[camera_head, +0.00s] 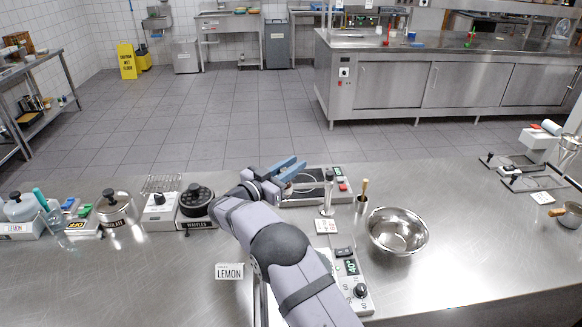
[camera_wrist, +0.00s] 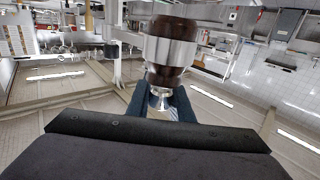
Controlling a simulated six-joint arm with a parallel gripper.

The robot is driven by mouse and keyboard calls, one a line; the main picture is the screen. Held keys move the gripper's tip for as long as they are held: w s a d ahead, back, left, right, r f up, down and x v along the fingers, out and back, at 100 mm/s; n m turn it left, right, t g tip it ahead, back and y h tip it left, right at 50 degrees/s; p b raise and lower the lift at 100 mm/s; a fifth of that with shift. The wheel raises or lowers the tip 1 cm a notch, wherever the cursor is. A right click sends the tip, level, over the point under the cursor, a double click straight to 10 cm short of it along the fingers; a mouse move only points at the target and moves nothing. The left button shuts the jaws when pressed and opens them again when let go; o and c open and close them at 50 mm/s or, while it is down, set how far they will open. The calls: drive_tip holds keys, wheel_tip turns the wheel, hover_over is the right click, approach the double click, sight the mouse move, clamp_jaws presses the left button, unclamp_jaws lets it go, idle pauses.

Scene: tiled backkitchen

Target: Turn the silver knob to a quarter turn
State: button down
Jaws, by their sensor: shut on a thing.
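My gripper (camera_head: 292,176) reaches over the counter from the front, with its blue fingers pointing right toward a slim silver stand (camera_head: 327,197). In the wrist view its fingers (camera_wrist: 159,104) are shut on a small flared silver part, which I take to be the silver knob (camera_wrist: 158,96). Beyond the knob is a silver cylinder with dark brown bands (camera_wrist: 170,50). The fingers partly hide the knob, and its turn angle cannot be read. In the head view the knob is too small and too covered to make out clearly.
A steel bowl (camera_head: 398,232) and a small cup with a wooden handle (camera_head: 362,203) stand right of the stand. A black-topped device (camera_head: 305,192) lies behind it. A waffle maker (camera_head: 197,205) is to the left.

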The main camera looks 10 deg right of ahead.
drive_tip(key=shift+s+d+f+m+g+h+b, duration=0.1)
drive_tip(key=shift+m+g+h+b, duration=0.2)
drive_tip(key=shift+m+g+h, duration=0.25)
drive_tip(key=shift+s+d+m+g+h, duration=0.1)
drive_tip(key=shift+m+g+h, duration=0.15)
drive_tip(key=shift+g, duration=0.2)
drive_tip(key=c, duration=1.6)
unclamp_jaws()
drive_tip(key=shift+o, duration=0.2)
drive_tip(key=b+v, duration=0.3)
drive_tip(key=v, duration=0.4)
drive_tip(key=shift+s, duration=0.1)
